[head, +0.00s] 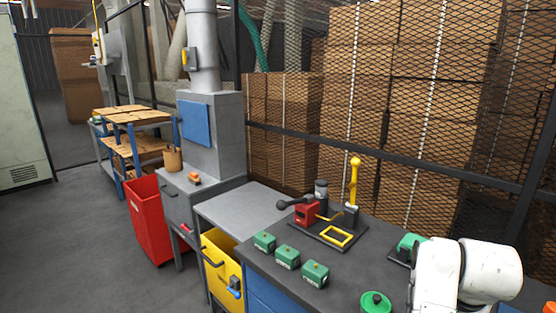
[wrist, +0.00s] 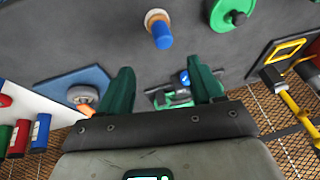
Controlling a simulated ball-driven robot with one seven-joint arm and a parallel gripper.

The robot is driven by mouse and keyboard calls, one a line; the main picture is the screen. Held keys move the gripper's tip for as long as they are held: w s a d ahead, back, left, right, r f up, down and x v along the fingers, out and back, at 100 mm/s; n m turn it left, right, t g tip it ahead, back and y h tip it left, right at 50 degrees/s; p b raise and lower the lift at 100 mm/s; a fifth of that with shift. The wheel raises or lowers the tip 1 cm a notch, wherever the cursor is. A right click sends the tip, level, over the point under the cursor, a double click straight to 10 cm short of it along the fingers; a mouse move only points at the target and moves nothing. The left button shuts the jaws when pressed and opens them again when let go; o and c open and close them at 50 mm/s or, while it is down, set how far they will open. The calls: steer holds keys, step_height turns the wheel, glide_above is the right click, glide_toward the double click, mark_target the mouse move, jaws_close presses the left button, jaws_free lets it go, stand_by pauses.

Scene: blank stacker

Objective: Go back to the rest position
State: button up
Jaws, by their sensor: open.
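My gripper (wrist: 160,68) shows in the wrist view as two dark green fingers standing well apart. It is open, with nothing held between the fingers. A green and silver item with a blue knob (wrist: 178,92) shows beyond the gap, partly hidden by the right finger. In the head view my white arm is at the lower right, over the right part of the dark bench (head: 300,264). My fingers cannot be made out in that view.
The bench holds several green blocks (head: 288,257), a green disc (head: 375,302), a red press (head: 307,211) and a yellow lever (head: 355,181). The wrist view shows a blue-tipped handle (wrist: 161,36) and a blue plate (wrist: 58,90). A mesh fence (head: 300,138) stands behind.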

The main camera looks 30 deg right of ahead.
steer(key=s+a+f+n+t+y, duration=0.1)
steer(key=s+a+f+n, duration=0.1)
steer(key=a+f+n, duration=0.45)
steer(key=s+a+f+n+y, duration=0.1)
steer(key=a+f+n+y, duration=0.15)
steer(key=a, duration=0.75)
steer(key=s+a+f+n+t+y, duration=0.1)
steer(key=s+a+f+n, duration=0.1)
steer(key=a+f+n, duration=0.5)
steer(key=s+d+f+m+g, duration=0.1)
steer(key=s+f+m+g, duration=0.1)
steer(key=s, duration=0.7)
steer(key=shift+s+f+g+h, duration=0.2)
steer(key=shift+f+g+h, duration=0.25)
steer(key=shift+f+g, duration=0.5)
